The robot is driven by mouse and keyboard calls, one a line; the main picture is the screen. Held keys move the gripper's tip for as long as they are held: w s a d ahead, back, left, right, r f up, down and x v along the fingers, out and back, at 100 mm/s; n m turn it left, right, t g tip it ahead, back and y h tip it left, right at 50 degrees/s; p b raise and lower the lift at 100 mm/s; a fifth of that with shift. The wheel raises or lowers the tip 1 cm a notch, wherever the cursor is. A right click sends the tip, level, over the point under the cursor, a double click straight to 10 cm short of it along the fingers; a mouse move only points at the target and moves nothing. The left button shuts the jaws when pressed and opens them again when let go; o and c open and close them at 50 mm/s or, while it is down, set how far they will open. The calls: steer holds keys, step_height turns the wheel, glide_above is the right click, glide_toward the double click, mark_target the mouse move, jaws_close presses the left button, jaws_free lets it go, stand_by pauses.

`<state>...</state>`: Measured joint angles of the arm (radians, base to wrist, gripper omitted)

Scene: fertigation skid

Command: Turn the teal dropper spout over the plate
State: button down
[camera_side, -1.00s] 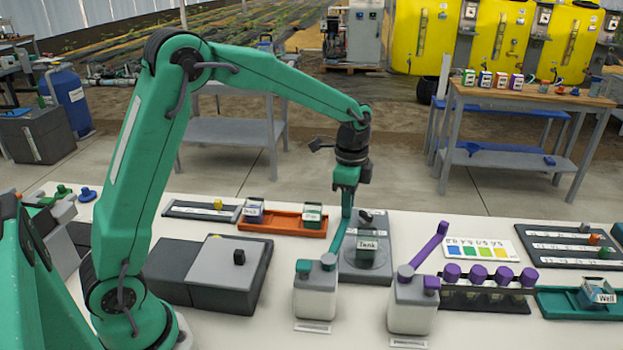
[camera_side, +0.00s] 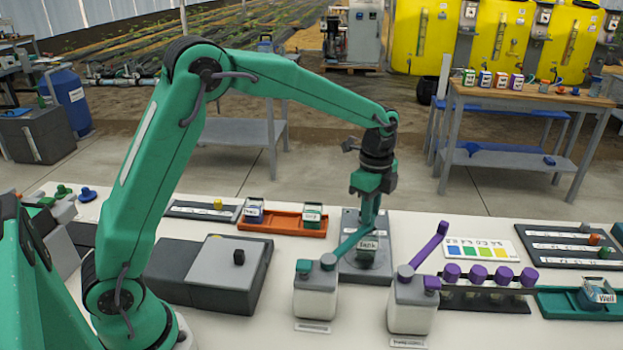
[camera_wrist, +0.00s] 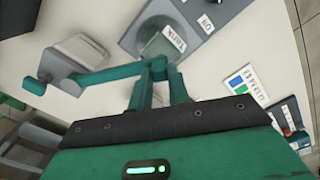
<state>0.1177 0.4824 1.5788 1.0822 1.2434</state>
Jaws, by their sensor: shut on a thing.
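The teal dropper spout (camera_side: 345,245) sticks out to the upper right from the top of a white bottle with a grey shoulder (camera_side: 315,298). My gripper (camera_side: 368,228) is shut on the spout near its outer end, above the grey plate (camera_side: 378,273). A cup labelled "Tank" (camera_side: 367,250) stands on the plate, partly hidden by the gripper and spout. In the wrist view the spout (camera_wrist: 105,74) runs from the bottle to between my fingertips (camera_wrist: 158,68), beside the Tank cup (camera_wrist: 163,42), on the plate (camera_wrist: 130,40).
A bottle with a purple spout (camera_side: 410,300) stands close by on the right, with a rack of purple-capped vials (camera_side: 490,290) beyond it. A grey box (camera_side: 230,275) lies to the left. An orange tray (camera_side: 285,222) sits behind. A colour chart (camera_side: 480,250) lies at right.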

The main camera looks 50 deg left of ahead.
steer(key=c, duration=1.3)
jaws_free()
steer(key=shift+d, duration=0.1)
steer(key=shift+r, duration=0.2)
steer(key=shift+r, duration=3.75)
